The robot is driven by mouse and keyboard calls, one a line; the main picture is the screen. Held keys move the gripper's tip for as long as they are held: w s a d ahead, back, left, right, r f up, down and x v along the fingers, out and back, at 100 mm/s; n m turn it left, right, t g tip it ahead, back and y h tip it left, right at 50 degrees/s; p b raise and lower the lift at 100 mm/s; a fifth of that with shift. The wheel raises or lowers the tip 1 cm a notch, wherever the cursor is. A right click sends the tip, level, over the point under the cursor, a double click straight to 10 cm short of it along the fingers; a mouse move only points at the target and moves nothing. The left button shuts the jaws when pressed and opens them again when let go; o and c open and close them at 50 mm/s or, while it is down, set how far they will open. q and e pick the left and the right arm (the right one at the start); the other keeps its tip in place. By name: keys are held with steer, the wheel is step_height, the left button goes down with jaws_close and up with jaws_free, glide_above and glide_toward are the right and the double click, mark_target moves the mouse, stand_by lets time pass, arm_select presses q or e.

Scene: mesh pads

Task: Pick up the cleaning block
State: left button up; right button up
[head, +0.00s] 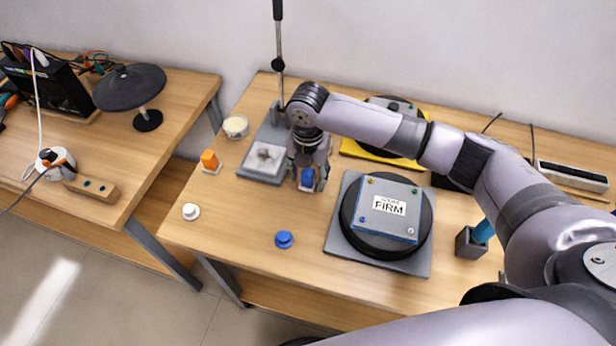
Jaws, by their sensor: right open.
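My right gripper (308,172) points down over the middle of the near table, its jaws open. A small blue block (307,180) shows at its fingertips, partly hidden by the fingers; it looks like the cleaning block. I cannot tell whether the fingers touch it. My left gripper is not in view.
A grey stand with a pale square pad (265,158) is just left of the gripper. A round black pad with a "FIRM" plate (388,208) lies to the right.

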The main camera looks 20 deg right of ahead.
mark_target(308, 172)
steer(key=shift+c, duration=0.5)
jaws_close()
steer(key=shift+r, duration=0.15)
step_height(308, 172, up, 20)
steer(key=b, duration=0.2)
stand_by(0.3)
